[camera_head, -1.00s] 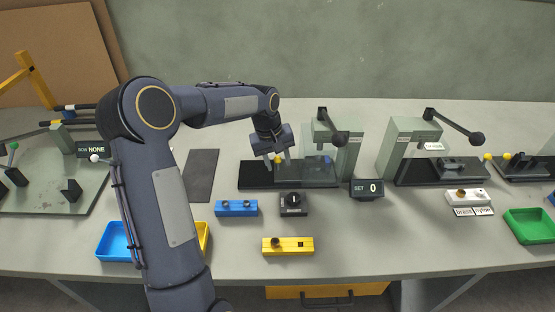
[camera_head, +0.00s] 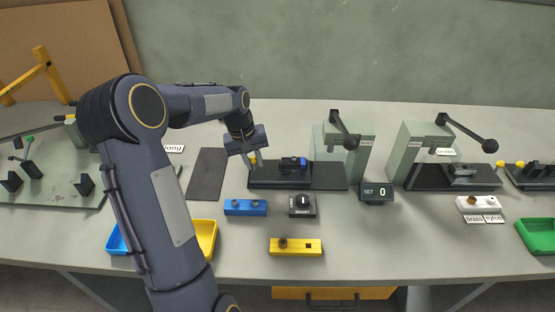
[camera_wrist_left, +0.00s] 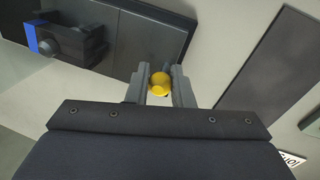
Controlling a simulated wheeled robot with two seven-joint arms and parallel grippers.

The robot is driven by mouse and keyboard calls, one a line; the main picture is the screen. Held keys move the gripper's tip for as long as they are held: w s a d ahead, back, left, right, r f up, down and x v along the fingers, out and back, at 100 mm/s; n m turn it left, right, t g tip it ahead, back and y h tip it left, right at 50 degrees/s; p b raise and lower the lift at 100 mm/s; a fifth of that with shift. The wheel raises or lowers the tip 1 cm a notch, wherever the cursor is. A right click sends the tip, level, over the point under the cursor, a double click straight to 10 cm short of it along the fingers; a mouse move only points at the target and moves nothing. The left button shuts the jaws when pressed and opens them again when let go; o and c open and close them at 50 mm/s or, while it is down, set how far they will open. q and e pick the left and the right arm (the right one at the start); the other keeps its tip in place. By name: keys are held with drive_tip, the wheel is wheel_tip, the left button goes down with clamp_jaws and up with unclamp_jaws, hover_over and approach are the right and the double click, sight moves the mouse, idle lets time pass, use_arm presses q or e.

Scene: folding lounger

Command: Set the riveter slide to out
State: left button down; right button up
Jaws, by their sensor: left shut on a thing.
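The riveter (camera_head: 352,140) is the pale green press at centre, with a dark base plate (camera_head: 325,184) reaching left. Its slide, a black block with a blue part (camera_head: 293,164), sits on the plate left of the press head, clear of it. My left gripper (camera_head: 249,161) is at the plate's left end, shut on a yellow knob (camera_head: 253,157). In the left wrist view the yellow knob (camera_wrist_left: 160,84) sits between the fingertips (camera_wrist_left: 160,82), and the black-and-blue slide block (camera_wrist_left: 68,40) is at upper left. My right gripper is not in view.
A second press (camera_head: 415,150) stands to the right. In front are a blue block (camera_head: 245,208), a dial (camera_head: 302,206), a yellow block (camera_head: 296,247) and a display reading SET 0 (camera_head: 378,191). A dark mat (camera_head: 207,174) lies left of the plate.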

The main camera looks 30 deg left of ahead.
use_arm(q)
drive_tip(key=shift+s+a, duration=0.45)
drive_tip(key=shift+a, duration=0.35)
drive_tip(key=shift+s+a, duration=0.45)
drive_tip(key=shift+a, duration=0.35)
drive_tip(key=c, duration=1.3)
unclamp_jaws()
drive_tip(key=shift+s+a, duration=0.1)
drive_tip(key=shift+r, duration=0.15)
drive_tip(key=r, duration=0.5)
drive_tip(key=s+a+r, duration=0.1)
drive_tip(key=r, duration=0.1)
drive_tip(key=shift+r, duration=0.25)
